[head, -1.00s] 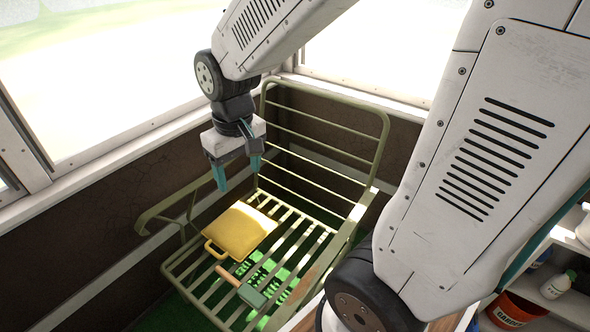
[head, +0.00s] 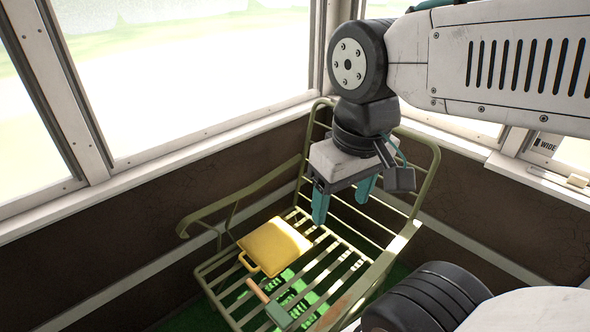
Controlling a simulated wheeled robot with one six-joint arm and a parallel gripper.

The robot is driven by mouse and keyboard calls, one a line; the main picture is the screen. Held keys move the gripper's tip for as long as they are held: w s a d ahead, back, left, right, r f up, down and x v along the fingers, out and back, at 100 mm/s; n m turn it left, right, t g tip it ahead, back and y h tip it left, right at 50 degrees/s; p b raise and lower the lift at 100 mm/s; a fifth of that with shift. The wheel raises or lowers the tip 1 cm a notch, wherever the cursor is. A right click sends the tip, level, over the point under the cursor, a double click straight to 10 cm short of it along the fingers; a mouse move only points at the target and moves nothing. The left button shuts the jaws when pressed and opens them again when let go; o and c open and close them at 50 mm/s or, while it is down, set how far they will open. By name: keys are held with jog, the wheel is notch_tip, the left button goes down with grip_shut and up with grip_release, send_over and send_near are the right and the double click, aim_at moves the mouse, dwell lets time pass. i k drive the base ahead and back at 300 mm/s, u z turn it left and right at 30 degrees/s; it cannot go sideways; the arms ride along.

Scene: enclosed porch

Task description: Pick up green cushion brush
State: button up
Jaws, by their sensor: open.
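The green cushion brush (head: 279,314) lies on the slatted seat of a green metal chair (head: 204,268), close to the seat's front. Its head is green and its short handle is brown wood, pointing up and left in the picture. My gripper (head: 342,205) is open and empty, with teal fingers pointing down. It hangs over the rear part of the chair, above and to the right of the brush in the picture, well apart from it.
A yellow cushion (head: 275,247) with a loop lies on the seat just behind the brush. The chair has a curved armrest (head: 240,200) on the left and a barred back. Dark walls and window sills (head: 150,165) close in the corner behind it.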

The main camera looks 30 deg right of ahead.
aim_at(274, 311)
jog(key=k, duration=0.5)
jog(key=z, duration=1.4)
jog(key=i, duration=0.6)
jog(key=u, duration=1.8)
